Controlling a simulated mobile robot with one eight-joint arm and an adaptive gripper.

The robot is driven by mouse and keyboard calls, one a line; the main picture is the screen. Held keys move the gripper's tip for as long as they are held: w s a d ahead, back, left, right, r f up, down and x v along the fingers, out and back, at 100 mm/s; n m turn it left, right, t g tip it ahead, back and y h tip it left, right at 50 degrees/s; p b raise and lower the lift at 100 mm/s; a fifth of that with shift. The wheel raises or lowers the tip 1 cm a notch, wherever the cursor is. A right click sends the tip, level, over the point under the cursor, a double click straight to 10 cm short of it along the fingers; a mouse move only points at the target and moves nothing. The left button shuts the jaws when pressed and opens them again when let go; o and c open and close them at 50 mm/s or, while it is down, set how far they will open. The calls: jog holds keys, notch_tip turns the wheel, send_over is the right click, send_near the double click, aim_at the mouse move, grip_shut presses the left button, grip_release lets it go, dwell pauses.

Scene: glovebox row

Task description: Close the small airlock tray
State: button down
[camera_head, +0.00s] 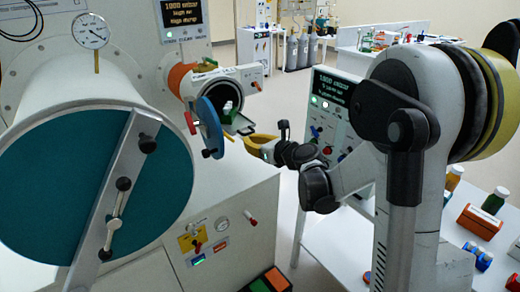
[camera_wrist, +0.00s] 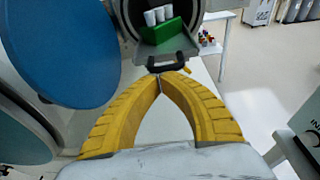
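The small airlock (camera_head: 243,76) is a short white cylinder with an orange collar in the head view. Its blue round door (camera_head: 208,123) stands swung open. The grey tray (camera_head: 241,124) sticks out of the opening and carries a green rack (camera_wrist: 161,31) with white vials (camera_wrist: 159,15). A black handle (camera_wrist: 166,64) is on the tray's front. My yellow gripper (camera_wrist: 163,74) has its fingertips together right at the handle, with nothing visible between them; I cannot tell whether they touch it. In the head view my gripper (camera_head: 249,138) is level with the tray's front.
The large airlock's teal door (camera_head: 65,185) is shut at the left. The blue door (camera_wrist: 62,45) hangs close to the left of my gripper. A control panel (camera_head: 328,115) and a bench with bottles (camera_head: 494,200) stand at the right. Open floor lies behind.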

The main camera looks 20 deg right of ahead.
aim_at(227, 123)
jog(key=w+a, duration=0.1)
jog(key=w, duration=0.3)
jog(key=w+a, duration=0.2)
jog(key=w, duration=0.3)
jog(key=w+a, duration=0.1)
jog(key=w, duration=0.4)
jog(key=shift+w+a, duration=0.2)
jog(key=shift+a, duration=0.1)
